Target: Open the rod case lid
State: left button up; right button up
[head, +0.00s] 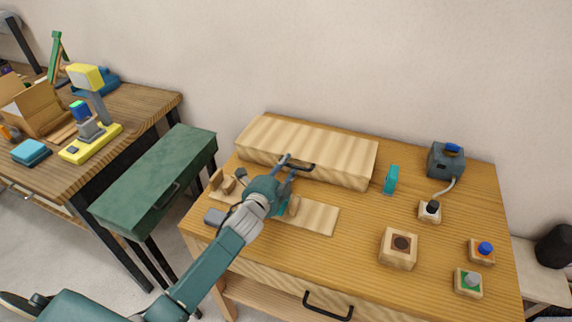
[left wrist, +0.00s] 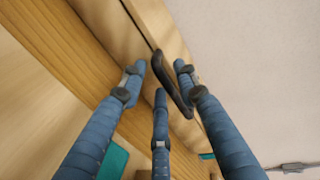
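The rod case (head: 320,150) is a long pale wooden box at the back of the wooden table, against the wall. Its lid looks closed, with a dark seam along the edge in the left wrist view. A black handle (head: 300,166) sits on its front face; it also shows in the left wrist view (left wrist: 173,84). My left gripper (head: 287,166) is at this handle with its blue fingers spread. In the left wrist view the handle lies between the fingers (left wrist: 160,80), and I cannot tell whether they touch it. My right gripper is out of view.
A pale board (head: 316,217) with wooden uprights lies under my left arm. A teal block (head: 391,179), a grey device (head: 446,160) and a wooden block with a dark round centre (head: 398,249) stand right. A green cabinet (head: 150,180) stands left.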

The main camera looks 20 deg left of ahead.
pick_arm(q)
jog(key=shift+w, duration=0.45)
jog(key=shift+f, duration=0.1)
jog(key=c, duration=0.8)
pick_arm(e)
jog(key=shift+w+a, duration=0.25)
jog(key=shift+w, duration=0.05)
pick_arm(q)
jog(key=shift+f, duration=0.1)
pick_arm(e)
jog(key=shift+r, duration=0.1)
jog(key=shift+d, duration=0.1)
